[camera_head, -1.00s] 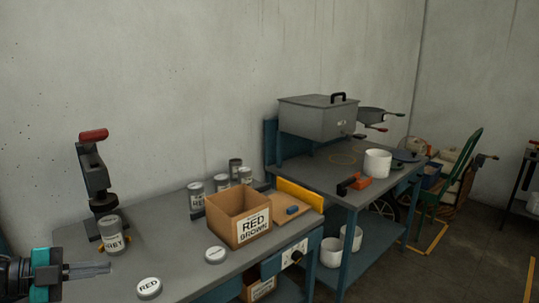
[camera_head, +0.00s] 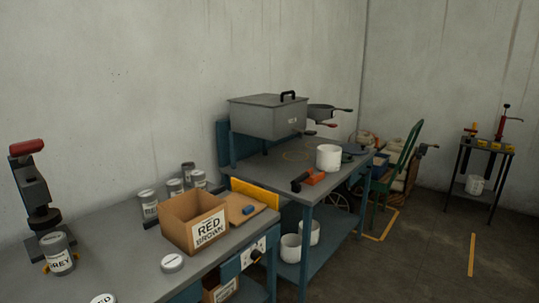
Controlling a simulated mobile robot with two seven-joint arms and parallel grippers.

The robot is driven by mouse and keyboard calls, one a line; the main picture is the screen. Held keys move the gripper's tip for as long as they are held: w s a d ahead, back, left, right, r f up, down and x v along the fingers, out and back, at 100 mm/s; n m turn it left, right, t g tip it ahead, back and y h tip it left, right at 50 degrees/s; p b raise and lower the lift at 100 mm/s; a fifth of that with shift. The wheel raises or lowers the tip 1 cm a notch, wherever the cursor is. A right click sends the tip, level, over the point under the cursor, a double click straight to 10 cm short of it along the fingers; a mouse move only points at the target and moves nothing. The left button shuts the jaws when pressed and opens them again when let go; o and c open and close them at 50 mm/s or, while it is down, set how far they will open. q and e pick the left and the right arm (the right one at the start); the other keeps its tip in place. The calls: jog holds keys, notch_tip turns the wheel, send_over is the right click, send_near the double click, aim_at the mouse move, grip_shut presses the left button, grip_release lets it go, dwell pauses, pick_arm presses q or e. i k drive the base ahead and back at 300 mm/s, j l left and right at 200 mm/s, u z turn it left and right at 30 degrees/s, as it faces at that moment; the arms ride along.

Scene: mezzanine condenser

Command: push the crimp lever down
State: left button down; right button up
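The crimp press (camera_head: 37,190) stands at the left end of the near bench, against the wall side. Its lever, with a red handle (camera_head: 27,146), is at the top of the press and raised. A grey can labelled like "GREY" (camera_head: 60,260) stands at the front of the press base, below its head; whether it is seated there I cannot tell. Neither of my grippers shows in the current head view.
On the near bench (camera_head: 115,262) are a cardboard box (camera_head: 178,229) labelled "RED BROWN", several small cans (camera_head: 149,204), a white lid (camera_head: 172,263) and a partly cut-off lid marked "RED" (camera_head: 103,299). A second bench (camera_head: 322,187) holds a grey metal box (camera_head: 266,118). Open floor lies at right.

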aim_at(22, 150)
jog(key=i+l, duration=0.55)
jog(key=u, duration=2.65)
